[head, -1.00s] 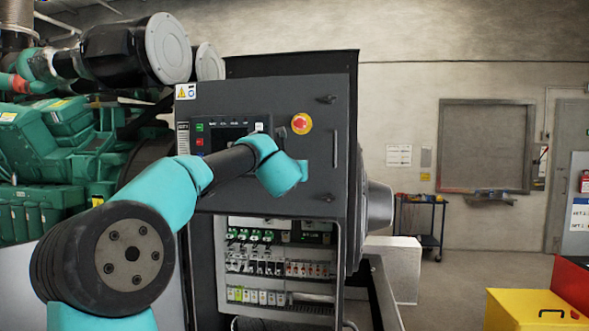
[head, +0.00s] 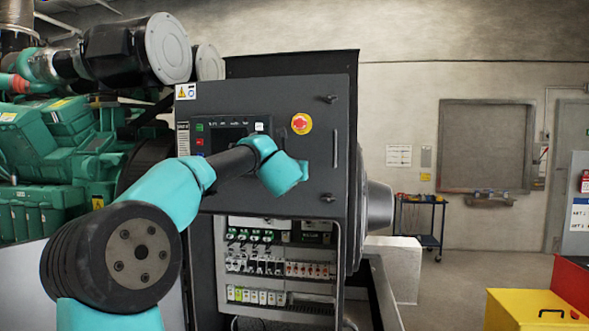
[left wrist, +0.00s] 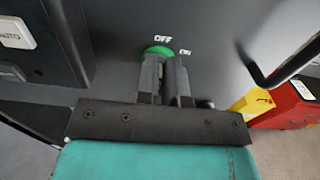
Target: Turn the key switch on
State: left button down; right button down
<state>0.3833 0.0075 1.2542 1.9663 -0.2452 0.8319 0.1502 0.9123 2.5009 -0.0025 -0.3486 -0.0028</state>
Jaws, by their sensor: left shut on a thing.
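The key switch (left wrist: 158,50) shows as a green round piece on the dark panel in the left wrist view, with "OFF" printed above it and "ON" to its upper right. My left gripper (left wrist: 165,66) has its two dark fingers close together at the switch, shut on the key. The fingers hide the key itself, so its exact angle cannot be told. In the head view my teal left wrist is in front of the control cabinet (head: 318,175) and hides the switch and the fingers. My right gripper is not in view.
A red emergency stop (head: 301,124) and a display (head: 228,135) are on the cabinet door above my wrist. A door handle (left wrist: 285,62) is right of the switch. Breakers (head: 262,266) show below. A yellow box (head: 537,310) stands at the lower right.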

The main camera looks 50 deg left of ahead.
pick_arm(q)
jog(key=shift+m, duration=0.5)
jog(key=m, duration=1.1)
jog(key=shift+w+d+f, duration=0.3)
jog(key=shift+d, duration=0.05)
jog(key=c, duration=1.2)
grip_release()
jog(key=shift+c, duration=0.2)
